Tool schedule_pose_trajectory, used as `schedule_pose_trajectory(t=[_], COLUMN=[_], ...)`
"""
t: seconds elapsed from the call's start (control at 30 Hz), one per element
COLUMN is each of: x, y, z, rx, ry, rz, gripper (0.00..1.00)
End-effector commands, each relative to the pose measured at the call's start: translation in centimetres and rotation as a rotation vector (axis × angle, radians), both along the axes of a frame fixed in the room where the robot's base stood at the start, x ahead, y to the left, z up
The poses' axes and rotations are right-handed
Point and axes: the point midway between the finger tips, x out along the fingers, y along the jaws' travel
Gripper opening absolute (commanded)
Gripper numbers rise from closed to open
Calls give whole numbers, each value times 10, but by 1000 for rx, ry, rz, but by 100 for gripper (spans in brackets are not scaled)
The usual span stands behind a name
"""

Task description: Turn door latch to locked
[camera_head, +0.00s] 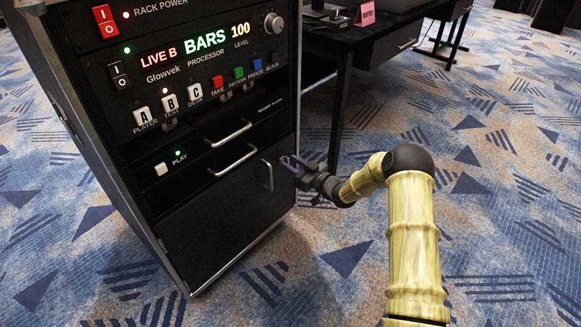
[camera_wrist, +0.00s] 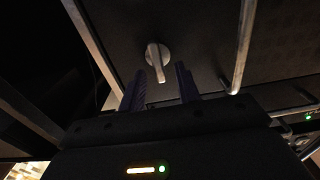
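The door latch (camera_wrist: 157,62) is a small round metal knob with a bar-shaped grip, on the dark cabinet door in the wrist view. Its bar points down in that picture. My gripper (camera_wrist: 160,84) is open and empty, with one finger on each side of the lower end of the bar. I cannot tell whether they touch it. In the head view my gripper (camera_head: 292,164) is at the right edge of the dark cabinet door (camera_head: 215,232), just right of its handle (camera_head: 267,174). The latch cannot be made out there.
The door handle (camera_wrist: 243,45) runs close to the right of my fingers in the wrist view. Two drawer handles (camera_head: 231,134) sit above the door on the rack. A black desk (camera_head: 345,40) stands behind. Carpet (camera_head: 520,200) to the right is clear.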

Motion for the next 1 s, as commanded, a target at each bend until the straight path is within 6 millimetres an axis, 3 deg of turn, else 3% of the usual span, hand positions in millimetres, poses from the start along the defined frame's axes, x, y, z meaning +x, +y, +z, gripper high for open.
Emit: schedule_pose_trajectory(t=[0.4,0.57,1.0], x=[7,7,6], y=[9,9,9], z=[1,0,0], rx=[1,1,-21], ry=[2,1,-25], rz=[-1,-1,-1], gripper=[33,1,0])
